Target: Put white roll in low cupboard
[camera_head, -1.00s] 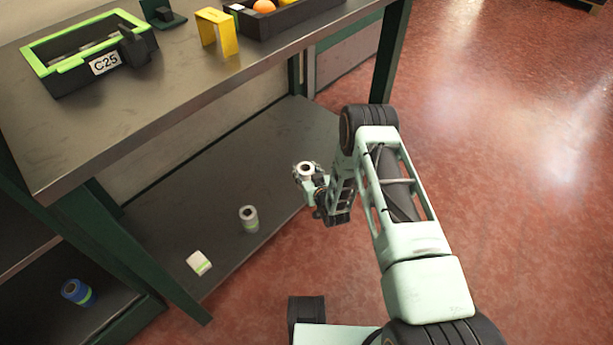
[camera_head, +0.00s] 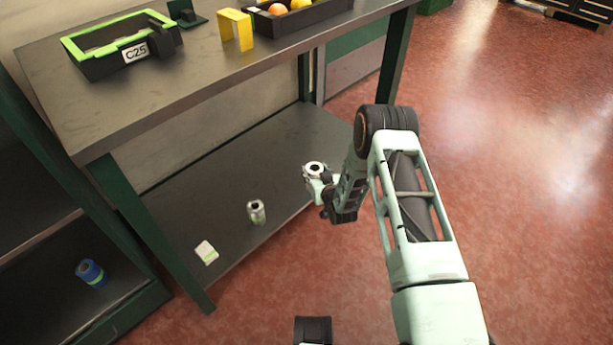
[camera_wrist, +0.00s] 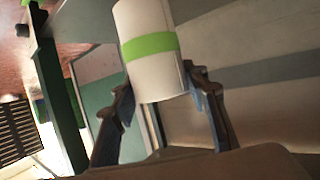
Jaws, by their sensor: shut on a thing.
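My gripper (camera_head: 322,187) is shut on a white roll (camera_head: 314,168) with a dark hollow core, held at the front edge of the table's lower shelf. In the wrist view the held white roll (camera_wrist: 150,45) has a green band, and the two fingers (camera_wrist: 160,90) press its sides. A second pale roll (camera_head: 256,214) stands on the lower shelf (camera_head: 222,177) under the table. At the left is an open low compartment (camera_head: 38,268) of a dark green unit, with a blue roll (camera_head: 92,273) in it.
A white box with a green stripe (camera_head: 206,252) lies on the lower shelf near a green table leg (camera_head: 150,235). On the tabletop (camera_head: 130,95) are a green-rimmed bin marked C25 (camera_head: 118,45), a yellow bracket (camera_head: 236,29) and a dark fruit tray (camera_head: 310,18). Red floor lies open at right.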

